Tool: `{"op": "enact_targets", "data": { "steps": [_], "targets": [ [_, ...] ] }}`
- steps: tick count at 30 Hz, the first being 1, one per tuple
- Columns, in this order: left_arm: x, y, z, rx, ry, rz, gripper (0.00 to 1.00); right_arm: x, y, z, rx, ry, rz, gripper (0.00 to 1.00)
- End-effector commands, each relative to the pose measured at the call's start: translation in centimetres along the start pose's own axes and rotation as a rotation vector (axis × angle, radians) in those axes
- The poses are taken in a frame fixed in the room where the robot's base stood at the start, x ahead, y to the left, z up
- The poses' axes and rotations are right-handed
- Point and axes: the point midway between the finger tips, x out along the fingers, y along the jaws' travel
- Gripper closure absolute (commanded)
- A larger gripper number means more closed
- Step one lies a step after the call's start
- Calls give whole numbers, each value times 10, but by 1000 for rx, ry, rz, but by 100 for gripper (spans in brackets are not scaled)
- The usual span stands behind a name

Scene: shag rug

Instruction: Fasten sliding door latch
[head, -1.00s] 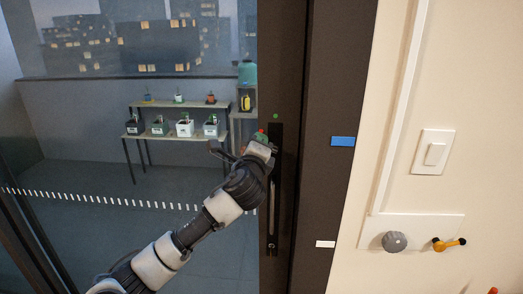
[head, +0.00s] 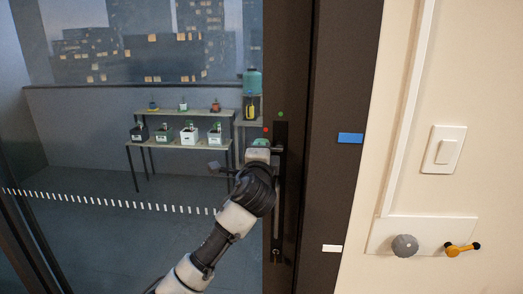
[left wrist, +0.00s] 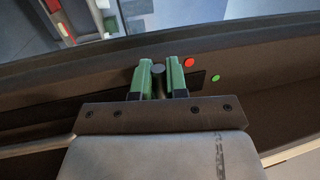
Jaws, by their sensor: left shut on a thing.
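The sliding door's dark frame holds a long black latch plate (head: 279,215) with a short dark lever (head: 278,150) near its upper part. A green dot (head: 280,114) and a red dot (head: 265,129) mark the frame above it. My left gripper (head: 260,147) is at the lever. In the left wrist view its green fingers (left wrist: 159,72) are shut on the dark round end of the lever (left wrist: 158,69), with the red dot (left wrist: 189,62) and green dot (left wrist: 215,78) to the right. My wrist hides part of the plate in the head view. My right gripper is out of view.
Right of the door are a blue tag (head: 350,138), a white tag (head: 332,248), a light switch (head: 443,150) and a ledge with a grey knob (head: 404,245) and a yellow-orange handle (head: 461,249). Behind the glass stands a plant shelf (head: 180,144).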

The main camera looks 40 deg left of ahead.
Motion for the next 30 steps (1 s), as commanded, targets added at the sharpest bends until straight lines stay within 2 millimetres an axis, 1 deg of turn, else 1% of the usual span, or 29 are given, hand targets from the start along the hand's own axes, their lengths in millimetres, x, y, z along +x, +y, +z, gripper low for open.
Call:
{"op": "enact_targets", "data": {
  "steps": [8, 9, 13, 20, 23, 26, 30],
  "targets": [
    [0, 0, 0, -4, -1, 2, 100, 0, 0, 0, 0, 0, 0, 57],
    [0, 0, 0, -4, -1, 2, 82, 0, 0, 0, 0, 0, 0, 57],
    [0, 0, 0, -3, -1, 2, 62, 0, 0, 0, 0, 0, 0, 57],
    [0, 0, 0, -1, 0, 1, 62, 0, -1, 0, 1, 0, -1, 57],
    [-3, 1, 0, -1, 0, 1, 62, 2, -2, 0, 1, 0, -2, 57],
    [-14, 3, 0, 0, 1, 1, 62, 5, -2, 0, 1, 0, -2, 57],
    [-40, 3, -1, -2, 3, 0, 62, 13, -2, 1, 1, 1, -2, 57]
  ]
}}
